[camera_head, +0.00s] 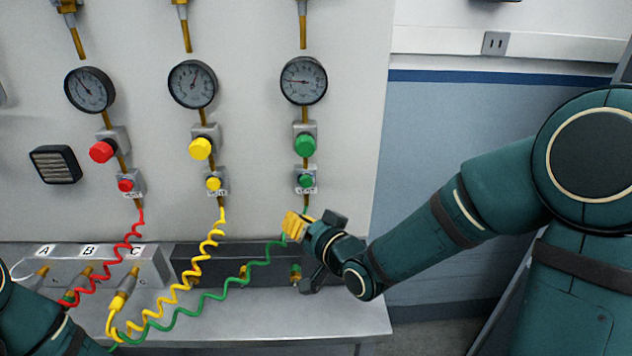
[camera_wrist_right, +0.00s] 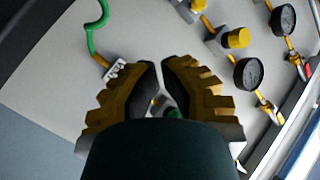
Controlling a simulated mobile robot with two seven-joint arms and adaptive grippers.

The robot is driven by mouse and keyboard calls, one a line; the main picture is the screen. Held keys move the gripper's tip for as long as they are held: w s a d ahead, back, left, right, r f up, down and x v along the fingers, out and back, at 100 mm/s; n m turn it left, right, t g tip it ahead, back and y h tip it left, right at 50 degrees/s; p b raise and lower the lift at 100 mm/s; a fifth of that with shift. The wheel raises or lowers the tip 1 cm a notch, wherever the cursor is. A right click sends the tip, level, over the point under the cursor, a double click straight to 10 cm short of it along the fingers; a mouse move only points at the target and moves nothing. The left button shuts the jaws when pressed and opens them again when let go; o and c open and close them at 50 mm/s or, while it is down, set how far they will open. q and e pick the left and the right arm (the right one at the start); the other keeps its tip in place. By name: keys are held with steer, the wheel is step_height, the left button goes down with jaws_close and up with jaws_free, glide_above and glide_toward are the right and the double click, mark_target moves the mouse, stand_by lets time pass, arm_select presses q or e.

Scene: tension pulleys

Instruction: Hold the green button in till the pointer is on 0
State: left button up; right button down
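The small green button (camera_head: 306,181) sits on a metal block with a white label, low in the right-hand column of the panel. A larger green knob (camera_head: 304,146) is above it. The gauge (camera_head: 303,81) tops this column; its pointer lies roughly level, towards the left, and its numbers are too small to read. My right gripper (camera_head: 297,226) is below the small button, apart from it. In the right wrist view its yellow-and-black fingers (camera_wrist_right: 161,68) come nearly together, with nothing visibly held. A bit of green (camera_wrist_right: 174,112) shows between them. My left gripper is out of view.
Red (camera_head: 125,185) and yellow (camera_head: 213,183) small buttons stand to the left, under their own knobs and gauges. Coiled red, yellow and green hoses (camera_head: 205,298) hang over the bench (camera_head: 350,318). The panel around the green column is fairly clear.

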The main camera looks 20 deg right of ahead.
mark_target(306, 182)
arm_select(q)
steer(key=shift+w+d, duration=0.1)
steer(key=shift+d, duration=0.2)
arm_select(e)
steer(key=shift+w+d+r, duration=0.1)
steer(key=shift+d+r, duration=0.15)
steer(key=shift+r, duration=0.3)
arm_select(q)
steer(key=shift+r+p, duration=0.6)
arm_select(e)
steer(key=w+d, duration=0.2)
steer(key=w, duration=0.6)
steer(key=shift+w+d, duration=0.2)
steer(key=c, duration=1.7)
jaws_free()
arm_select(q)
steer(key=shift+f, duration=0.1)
arm_select(e)
steer(key=shift+w, duration=0.1)
jaws_close()
